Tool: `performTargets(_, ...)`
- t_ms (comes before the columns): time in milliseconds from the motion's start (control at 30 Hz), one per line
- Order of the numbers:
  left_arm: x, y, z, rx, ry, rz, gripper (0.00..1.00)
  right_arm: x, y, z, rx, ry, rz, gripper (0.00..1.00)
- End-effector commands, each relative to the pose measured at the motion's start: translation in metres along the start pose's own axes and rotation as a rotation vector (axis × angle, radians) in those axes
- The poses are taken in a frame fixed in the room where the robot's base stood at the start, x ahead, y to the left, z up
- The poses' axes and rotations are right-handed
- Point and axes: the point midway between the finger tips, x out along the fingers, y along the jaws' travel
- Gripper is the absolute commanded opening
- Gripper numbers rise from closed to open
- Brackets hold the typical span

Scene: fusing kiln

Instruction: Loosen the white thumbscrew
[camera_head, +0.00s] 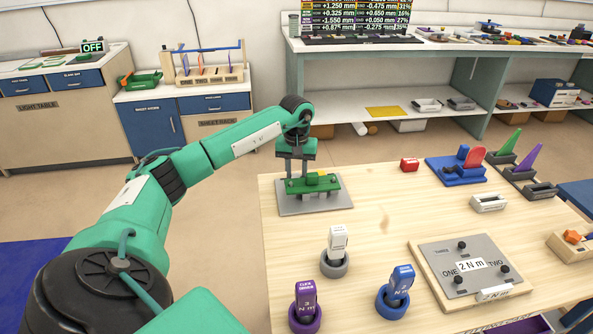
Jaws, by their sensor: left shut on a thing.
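A green clamp fixture (327,186) lies on a grey square plate (342,201) at the table's far left corner. It has a small yellow part on top and a pale tag at its front. My left gripper (297,175) reaches straight down onto the left part of this fixture, its fingers shut on a small part there. No white thumbscrew shows clearly elsewhere. My right gripper is not in view.
White (338,240), blue (400,284) and purple (305,298) torque drivers stand in ring holders in front of the fixture. A board with a grey "2 N m" plate (440,257) lies to their right. The table's middle is clear.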

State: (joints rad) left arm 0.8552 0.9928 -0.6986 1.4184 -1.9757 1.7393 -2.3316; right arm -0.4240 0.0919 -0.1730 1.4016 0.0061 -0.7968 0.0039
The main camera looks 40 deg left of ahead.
Motion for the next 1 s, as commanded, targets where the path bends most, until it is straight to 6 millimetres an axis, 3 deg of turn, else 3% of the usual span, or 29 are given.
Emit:
performTargets(367,-0.001,-0.002,-0.001,-0.228,0.001,-0.001,0.08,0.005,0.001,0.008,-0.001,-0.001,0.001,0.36)
performTargets(1000,-0.002,-0.004,0.001,-0.831,0.001,0.0,0.08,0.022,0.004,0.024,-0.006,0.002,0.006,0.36)
